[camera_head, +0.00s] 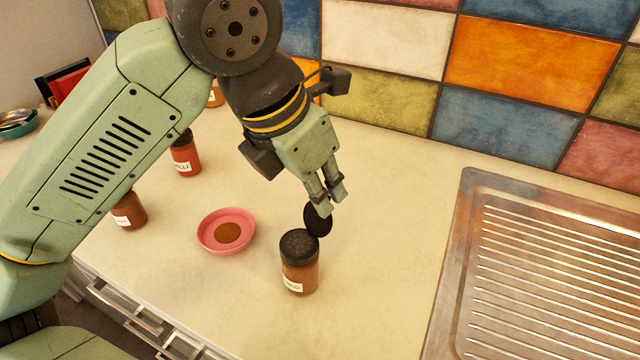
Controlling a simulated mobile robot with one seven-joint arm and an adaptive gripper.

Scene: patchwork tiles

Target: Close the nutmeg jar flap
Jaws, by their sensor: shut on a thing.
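A jar of brown powder (300,273) stands upright on the counter, right of the pink dish. Its white label is too small to read for certain, but it is the jar at my gripper. Its black, pitted top (298,243) shows. A round black flap (318,221) stands up, open, at the top's back right edge. My gripper (331,208) is above and behind the jar, pointing down, its fingers shut on the flap's upper edge. The fingertips partly cover that edge.
A pink dish (207,238) with brown powder stands left of the jar. A red-brown jar (186,158) and a brown jar (129,212) stand farther left. A ribbed metal drainboard (462,215) lies at right. The tiled wall is behind. Counter around the jar is clear.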

